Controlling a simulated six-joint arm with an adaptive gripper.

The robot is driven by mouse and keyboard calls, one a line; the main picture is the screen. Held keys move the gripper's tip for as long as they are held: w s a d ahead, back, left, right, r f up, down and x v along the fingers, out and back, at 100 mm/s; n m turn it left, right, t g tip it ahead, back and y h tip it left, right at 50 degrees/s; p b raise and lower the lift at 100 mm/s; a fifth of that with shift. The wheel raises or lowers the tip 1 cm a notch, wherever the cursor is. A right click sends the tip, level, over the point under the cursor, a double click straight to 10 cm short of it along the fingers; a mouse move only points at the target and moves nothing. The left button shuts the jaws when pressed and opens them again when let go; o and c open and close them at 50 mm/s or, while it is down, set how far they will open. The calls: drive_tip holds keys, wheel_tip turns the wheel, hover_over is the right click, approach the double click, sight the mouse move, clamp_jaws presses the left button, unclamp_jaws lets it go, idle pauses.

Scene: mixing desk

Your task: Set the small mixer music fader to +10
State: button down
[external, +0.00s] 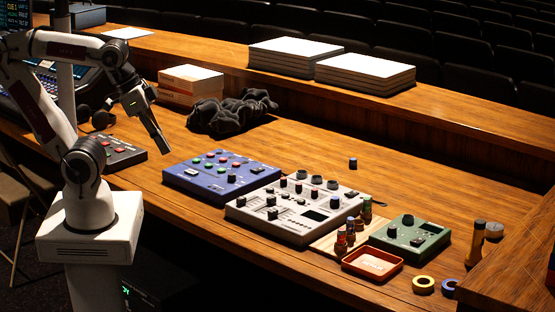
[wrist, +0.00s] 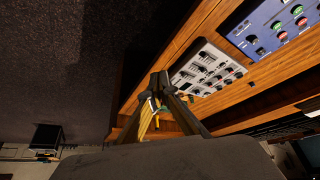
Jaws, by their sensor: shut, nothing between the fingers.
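Several control units lie on the wooden desk, and I cannot read which one is labelled the small mixer. A light grey unit (external: 296,211) with knobs and dark fader caps sits mid-desk; it also shows in the wrist view (wrist: 207,70). A blue unit (external: 222,173) with coloured buttons lies left of it, and a small green unit (external: 410,236) lies to its right. The music fader and its setting are too small to tell. My gripper (external: 167,152) is shut and empty, raised at the left above the blue unit's far-left corner, apart from all units.
A dark button panel (external: 118,153) lies at the left. An orange tray (external: 372,264), small bottles (external: 350,232) and tape rolls (external: 423,285) crowd the right. Black cloth (external: 232,114) and paper stacks (external: 366,72) are behind. The desk behind the grey unit is mostly clear.

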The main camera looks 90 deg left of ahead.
sight(273, 213)
drive_tip(key=w+d+f+m+g+y, duration=0.1)
drive_tip(key=w+f+m+g+y, duration=0.35)
drive_tip(key=f+m, duration=0.75)
drive_tip(key=w+d+f+m+t+y, duration=0.2)
drive_tip(key=w+m+t, duration=0.3)
drive_tip(key=w+m, duration=0.7)
drive_tip(key=shift+w+d+f+m+t, duration=0.2)
drive_tip(key=shift+w+d+m+t, duration=0.2)
drive_tip(key=shift+m, duration=0.9)
drive_tip(key=shift+a+f, duration=0.1)
drive_tip(key=shift+f, duration=0.05)
drive_tip(key=shift+x, duration=4.75)
drive_tip(key=shift+w+a, duration=1.45)
drive_tip(key=shift+w, duration=0.05)
